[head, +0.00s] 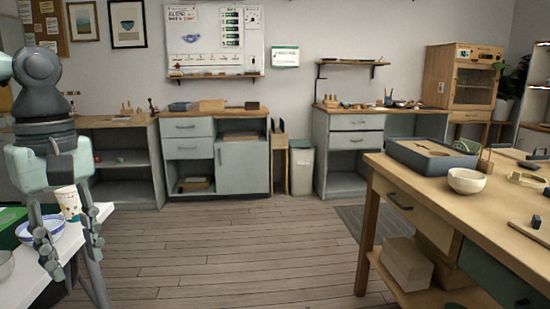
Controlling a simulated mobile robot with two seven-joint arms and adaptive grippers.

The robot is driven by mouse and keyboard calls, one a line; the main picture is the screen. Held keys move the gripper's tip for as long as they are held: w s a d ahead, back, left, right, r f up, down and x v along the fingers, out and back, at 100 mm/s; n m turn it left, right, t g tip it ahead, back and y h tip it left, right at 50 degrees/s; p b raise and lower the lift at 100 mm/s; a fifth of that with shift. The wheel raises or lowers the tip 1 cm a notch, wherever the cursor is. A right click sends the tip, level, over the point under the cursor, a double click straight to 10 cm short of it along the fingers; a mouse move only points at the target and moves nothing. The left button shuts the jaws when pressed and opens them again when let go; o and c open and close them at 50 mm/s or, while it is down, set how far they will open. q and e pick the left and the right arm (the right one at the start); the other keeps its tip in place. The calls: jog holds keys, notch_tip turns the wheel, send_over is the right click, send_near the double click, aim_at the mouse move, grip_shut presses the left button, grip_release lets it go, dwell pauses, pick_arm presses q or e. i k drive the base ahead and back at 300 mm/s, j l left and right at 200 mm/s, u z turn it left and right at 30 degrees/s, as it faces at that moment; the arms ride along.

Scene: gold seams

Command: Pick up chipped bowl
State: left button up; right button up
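My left gripper (76,262) hangs fingers-down at the left, with its two fingers spread apart and nothing visible between them. A white bowl with a blue band (27,232) stands on the white table at the left, partly hidden behind one finger; I cannot tell whether they touch. A grey-green bowl (5,264) is cut off by the left edge. A cream bowl (466,181) stands upright on the wooden table at the right. No chip is clear on any bowl, so I cannot tell which is the chipped one. My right gripper is not in view.
A patterned paper cup (68,205) stands close behind the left gripper on the white table (30,278). On the wooden table (450,205), a grey tray (432,155) lies behind the cream bowl. The wooden floor (230,250) between the tables is clear.

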aim_at(464, 181)
jog(key=i+j, duration=0.1)
jog(key=i, duration=1)
jog(key=i+j+z, duration=0.1)
jog(key=i, duration=0.45)
jog(key=i+z, duration=0.3)
jog(key=z, duration=0.2)
jog(key=i+j+z, duration=0.15)
jog(key=i+z, duration=0.15)
jog(key=z, duration=0.15)
jog(key=i+j+z, duration=0.2)
jog(key=z, duration=0.3)
jog(key=i+j+z, duration=0.1)
jog(key=z, duration=0.4)
jog(key=i+j+z, duration=0.15)
jog(key=z, duration=0.3)
jog(key=i+j+z, duration=0.1)
jog(key=j+z, duration=0.15)
jog(key=z, duration=0.25)
jog(key=j+z, duration=0.2)
jog(key=z, duration=0.25)
jog(key=i+j+z, duration=0.1)
jog(key=j+z, duration=0.2)
jog(key=z, duration=0.2)
jog(key=j+z, duration=0.2)
jog(key=z, duration=0.3)
